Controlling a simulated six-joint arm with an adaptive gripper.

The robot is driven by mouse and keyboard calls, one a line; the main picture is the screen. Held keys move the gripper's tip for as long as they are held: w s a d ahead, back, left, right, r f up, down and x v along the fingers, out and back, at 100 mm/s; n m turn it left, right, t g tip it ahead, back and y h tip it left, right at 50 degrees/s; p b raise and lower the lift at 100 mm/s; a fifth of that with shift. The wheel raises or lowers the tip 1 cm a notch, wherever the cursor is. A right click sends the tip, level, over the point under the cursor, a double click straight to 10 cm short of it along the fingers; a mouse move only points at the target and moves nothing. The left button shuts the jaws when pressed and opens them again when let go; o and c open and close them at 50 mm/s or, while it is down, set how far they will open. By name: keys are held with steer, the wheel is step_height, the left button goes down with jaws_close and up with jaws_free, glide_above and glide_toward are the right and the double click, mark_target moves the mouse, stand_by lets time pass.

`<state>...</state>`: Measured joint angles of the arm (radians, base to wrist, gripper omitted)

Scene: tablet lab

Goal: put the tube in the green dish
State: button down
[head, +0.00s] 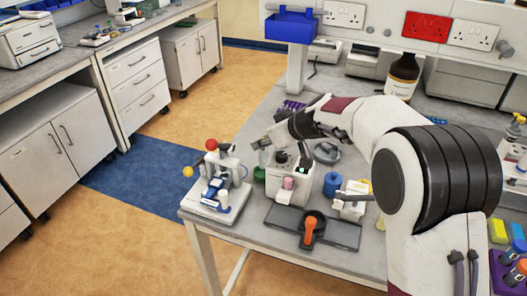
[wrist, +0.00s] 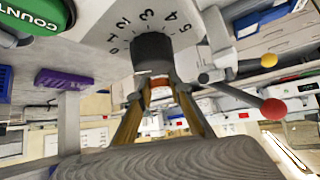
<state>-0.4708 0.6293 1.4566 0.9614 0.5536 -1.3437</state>
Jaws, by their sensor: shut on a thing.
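My gripper (wrist: 157,88) is shut in the wrist view.
A white stand with a red ball (head: 211,144) and a yellow ball stands left, near the table edge. A blue pot (head: 332,184) is right of the white device. A grey plate with an orange-handled thing (head: 309,229) lies in front. A brown bottle (head: 402,75) stands behind.

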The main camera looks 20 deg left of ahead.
mark_target(267, 151)
steer(key=shift+f, duration=1.75)
steer(key=shift+f, duration=0.15)
steer(key=c, duration=1.8)
jaws_free()
steer(key=shift+c, duration=0.2)
steer(key=shift+v, duration=0.8)
steer(key=v, duration=1)
steer(key=shift+r, duration=0.25)
steer(key=shift+s+d, duration=0.1)
steer(key=shift+d, duration=0.05)
